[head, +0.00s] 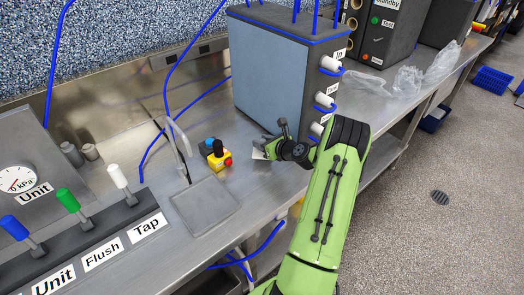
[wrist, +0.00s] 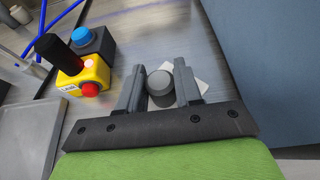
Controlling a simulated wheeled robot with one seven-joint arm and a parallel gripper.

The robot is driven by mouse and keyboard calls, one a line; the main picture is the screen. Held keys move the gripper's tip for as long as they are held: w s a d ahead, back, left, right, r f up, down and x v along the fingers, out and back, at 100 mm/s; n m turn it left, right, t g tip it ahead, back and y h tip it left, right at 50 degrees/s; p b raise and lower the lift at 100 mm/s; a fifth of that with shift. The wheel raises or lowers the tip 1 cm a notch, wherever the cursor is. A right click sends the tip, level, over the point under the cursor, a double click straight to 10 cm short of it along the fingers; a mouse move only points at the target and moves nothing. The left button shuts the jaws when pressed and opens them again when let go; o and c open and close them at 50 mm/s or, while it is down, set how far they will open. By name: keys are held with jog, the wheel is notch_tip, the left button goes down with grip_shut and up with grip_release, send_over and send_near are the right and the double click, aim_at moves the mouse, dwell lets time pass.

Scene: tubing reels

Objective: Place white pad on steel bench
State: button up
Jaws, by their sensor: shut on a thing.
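My gripper (head: 272,150) is over the steel bench (head: 228,205), left of the front of the blue-grey box unit. In the wrist view its two fingers (wrist: 160,85) are closed around a grey round knob (wrist: 160,82). The white pad (wrist: 201,73) shows as a pale flat corner behind the knob and right finger, and the knob appears to be its grip. In the head view a small pale edge of the pad (head: 258,153) shows beside the gripper. The rest of the pad is hidden. I cannot tell whether it touches the bench (wrist: 130,50).
A yellow box with a red button and black knob (head: 219,158) stands left of my gripper, with a blue-topped dark block (head: 209,145) behind it. The blue-grey box unit (head: 268,80) is close on the right. A square grey plate (head: 204,205) lies in front left.

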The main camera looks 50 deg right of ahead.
jog(key=shift+f, duration=1.6)
jog(key=shift+a+f, duration=0.1)
jog(key=shift+f, duration=0.1)
jog(key=o, duration=1)
